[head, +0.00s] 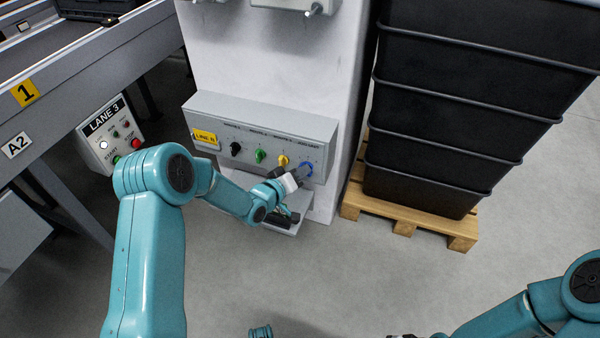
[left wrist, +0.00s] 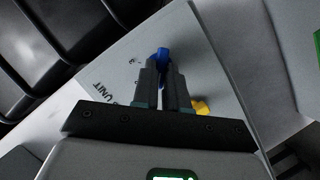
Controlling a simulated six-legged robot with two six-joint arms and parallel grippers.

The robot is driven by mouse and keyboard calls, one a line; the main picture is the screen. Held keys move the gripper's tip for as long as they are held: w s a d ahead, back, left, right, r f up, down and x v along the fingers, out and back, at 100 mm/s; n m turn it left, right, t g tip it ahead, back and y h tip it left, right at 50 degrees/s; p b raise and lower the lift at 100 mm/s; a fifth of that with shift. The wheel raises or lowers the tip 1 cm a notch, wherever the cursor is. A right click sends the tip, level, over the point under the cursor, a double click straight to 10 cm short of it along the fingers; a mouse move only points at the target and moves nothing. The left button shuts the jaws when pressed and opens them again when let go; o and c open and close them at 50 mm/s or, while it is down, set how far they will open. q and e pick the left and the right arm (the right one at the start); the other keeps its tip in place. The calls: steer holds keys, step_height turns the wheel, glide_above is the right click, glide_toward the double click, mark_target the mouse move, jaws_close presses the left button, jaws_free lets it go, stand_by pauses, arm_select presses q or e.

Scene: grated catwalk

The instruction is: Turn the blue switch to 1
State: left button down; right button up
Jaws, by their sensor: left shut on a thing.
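The blue switch (head: 307,168) is the rightmost of the knobs on the grey control box. It also shows between the fingertips in the left wrist view (left wrist: 162,53). My left gripper (head: 299,174) reaches the box from below left and is shut on the blue switch. Its two dark fingers (left wrist: 163,70) lie on either side of the knob in the left wrist view. The fingers cover much of the knob, and I cannot read the setting it points to. My right arm enters at the lower right of the head view; only a sliver of its gripper shows at the bottom edge.
Yellow (head: 283,160), green (head: 260,156) and black (head: 235,149) knobs sit left of the blue one on the control box (head: 215,112). Stacked black crates (head: 440,120) stand on a wooden pallet (head: 405,222) to the right. A Lane 3 panel (head: 109,135) is at the left.

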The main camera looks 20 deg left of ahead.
arm_select(q)
steer(key=c, duration=1.2)
jaws_free()
steer(key=shift+w+r, duration=0.1)
steer(key=shift+o, duration=0.2)
steer(key=p+v, duration=0.4)
steer(key=v, duration=1.2)
steer(key=shift+s, duration=0.3)
